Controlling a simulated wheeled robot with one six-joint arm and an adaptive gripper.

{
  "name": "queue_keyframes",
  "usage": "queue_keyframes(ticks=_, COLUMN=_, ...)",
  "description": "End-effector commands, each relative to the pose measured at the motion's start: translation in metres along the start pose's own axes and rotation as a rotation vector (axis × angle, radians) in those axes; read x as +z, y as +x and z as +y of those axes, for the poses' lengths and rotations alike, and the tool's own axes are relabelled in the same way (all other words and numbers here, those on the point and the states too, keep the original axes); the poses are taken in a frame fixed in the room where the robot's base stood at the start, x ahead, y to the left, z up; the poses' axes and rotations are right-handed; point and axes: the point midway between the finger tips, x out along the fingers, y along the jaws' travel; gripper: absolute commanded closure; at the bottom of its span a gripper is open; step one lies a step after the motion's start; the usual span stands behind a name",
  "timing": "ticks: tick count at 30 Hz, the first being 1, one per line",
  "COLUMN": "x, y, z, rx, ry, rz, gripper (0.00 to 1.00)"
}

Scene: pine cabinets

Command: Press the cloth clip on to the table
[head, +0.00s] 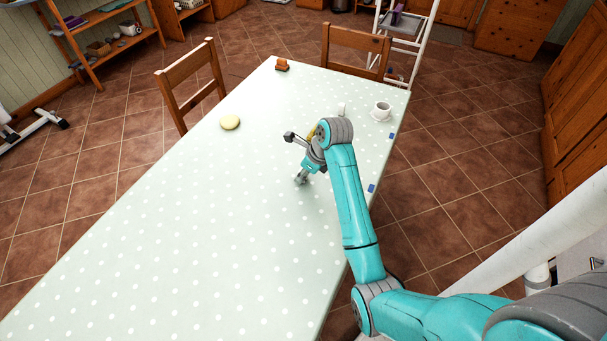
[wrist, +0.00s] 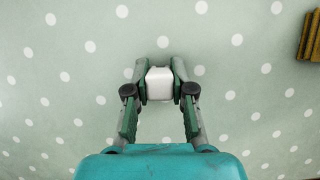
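My gripper (head: 301,179) is low over the middle of the spotted tablecloth, fingers pointing down. In the wrist view its two fingers (wrist: 159,86) are closed against both sides of a small white block (wrist: 159,83). I cannot tell whether this block is a cloth clip, or whether it touches the table. Two small blue pieces that look like cloth clips sit on the table's right edge: a nearer one (head: 371,188) to the right of my arm, and a farther one (head: 391,135) below the cup. The table (head: 170,240) is covered by the pale green cloth with white dots.
A white cup (head: 382,109) on a saucer and a small white item (head: 341,110) stand at the far right. A yellow round thing (head: 230,122) lies near the left edge, an orange-brown item (head: 282,65) at the far end. Two chairs (head: 194,88) (head: 355,48) stand close. The near cloth is clear.

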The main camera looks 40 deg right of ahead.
Motion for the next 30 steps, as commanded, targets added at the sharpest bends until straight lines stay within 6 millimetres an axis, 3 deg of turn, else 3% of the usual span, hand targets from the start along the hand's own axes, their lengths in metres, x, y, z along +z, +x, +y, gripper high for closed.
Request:
queue_keyframes(ticks=8, x=0.001, y=-0.002, z=0.000, rx=0.000, ry=0.000, rz=0.000, gripper=1.00)
queue_keyframes(ticks=30, x=0.013, y=-0.031, z=0.000, rx=0.000, ry=-0.001, rz=0.000, gripper=1.00)
